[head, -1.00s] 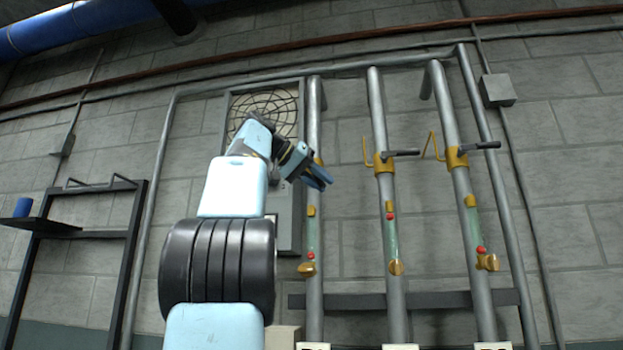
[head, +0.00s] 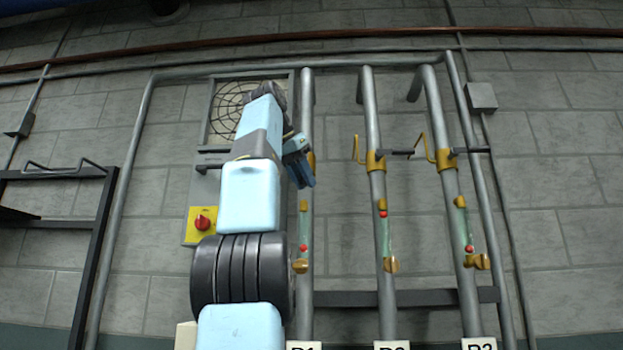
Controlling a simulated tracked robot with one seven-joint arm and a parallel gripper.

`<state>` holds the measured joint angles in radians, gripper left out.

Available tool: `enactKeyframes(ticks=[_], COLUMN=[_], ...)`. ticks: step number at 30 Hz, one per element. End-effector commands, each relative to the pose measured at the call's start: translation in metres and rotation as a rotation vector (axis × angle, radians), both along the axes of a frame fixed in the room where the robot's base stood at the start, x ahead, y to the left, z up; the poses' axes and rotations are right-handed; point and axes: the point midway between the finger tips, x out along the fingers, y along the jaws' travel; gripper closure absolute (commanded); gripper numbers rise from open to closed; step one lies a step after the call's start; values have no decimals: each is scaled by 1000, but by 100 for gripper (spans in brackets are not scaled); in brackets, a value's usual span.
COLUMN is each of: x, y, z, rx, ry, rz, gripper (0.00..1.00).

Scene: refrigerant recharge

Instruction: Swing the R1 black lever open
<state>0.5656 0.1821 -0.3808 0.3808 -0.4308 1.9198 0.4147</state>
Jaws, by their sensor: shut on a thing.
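The R1 pipe (head: 304,120) is the leftmost of three grey vertical pipes, above the R1 label (head: 303,347). A yellow valve collar (head: 311,160) shows on it just right of my gripper. My gripper (head: 303,178) is in front of the R1 pipe at collar height, its blue fingers pointing down and slightly right. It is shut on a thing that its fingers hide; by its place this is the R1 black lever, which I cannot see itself. Below it, the R1 sight glass (head: 304,228) has a red ball low in it.
The R2 pipe (head: 372,110) and R3 pipe (head: 437,120) stand to the right, with black levers (head: 398,152) (head: 472,150) sticking out rightward. A grey cabinet with a fan grille and red knob (head: 202,222) is behind my arm. A dark rack (head: 85,250) stands left.

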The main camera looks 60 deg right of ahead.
Motion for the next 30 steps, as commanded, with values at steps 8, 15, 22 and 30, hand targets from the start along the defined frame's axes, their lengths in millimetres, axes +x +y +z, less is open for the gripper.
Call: enactKeyframes(ticks=[8, 15, 22, 30], x=[5, 5, 5, 6], y=[1, 1, 2, 3], z=[-1, -1, -1, 0], rx=[7, 7, 5, 5], ry=[-7, -6, -7, -7], rz=[11, 10, 11, 13], gripper=[100, 73, 55, 55])
